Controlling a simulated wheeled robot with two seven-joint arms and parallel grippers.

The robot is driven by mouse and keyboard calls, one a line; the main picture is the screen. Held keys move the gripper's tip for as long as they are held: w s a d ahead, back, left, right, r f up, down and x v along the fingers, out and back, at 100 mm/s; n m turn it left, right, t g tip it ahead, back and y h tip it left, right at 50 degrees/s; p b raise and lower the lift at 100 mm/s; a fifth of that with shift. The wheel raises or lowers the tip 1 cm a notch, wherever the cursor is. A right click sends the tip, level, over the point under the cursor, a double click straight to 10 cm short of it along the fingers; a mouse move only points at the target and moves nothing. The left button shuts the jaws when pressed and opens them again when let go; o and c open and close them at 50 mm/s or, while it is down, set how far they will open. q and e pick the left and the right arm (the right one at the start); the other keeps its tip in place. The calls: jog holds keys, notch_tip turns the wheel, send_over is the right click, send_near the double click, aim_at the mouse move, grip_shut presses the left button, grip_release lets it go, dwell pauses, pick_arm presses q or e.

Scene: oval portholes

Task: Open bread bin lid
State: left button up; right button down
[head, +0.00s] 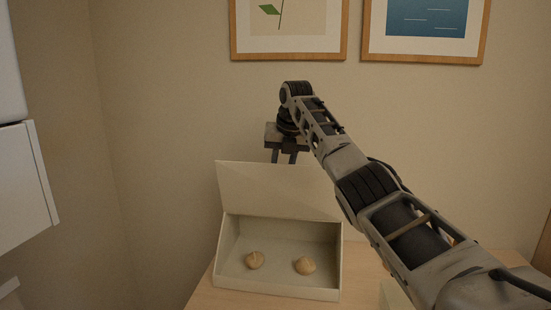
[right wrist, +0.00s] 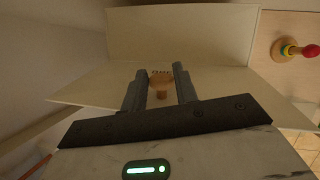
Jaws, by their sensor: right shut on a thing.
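The cream bread bin (head: 330,294) stands on the wooden table with its front open. Its lid (head: 265,190) is raised and tilts up at the back. In the right wrist view, the fingers of my right gripper (right wrist: 160,85) stand either side of a small brown knob-like part (right wrist: 160,94) at the lid's pale panel. My left gripper is not in view.
A red-topped wooden object (right wrist: 310,51) stands to the right in the right wrist view. Two framed pictures hang on the wall, a plant one (head: 290,28) and a blue one (head: 425,28). A white cabinet (head: 25,190) is at the left.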

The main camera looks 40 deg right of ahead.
jog(key=shift+s+d+f, duration=0.1)
jog(key=shift+s+f, duration=0.1)
jog(key=shift+f, duration=0.25)
jog(key=c, duration=1.3)
grip_release()
jog(key=shift+o, duration=1)
jog(key=shift+w+d, duration=0.1)
jog(key=shift+r, duration=0.5)
jog(key=v, duration=1.5)
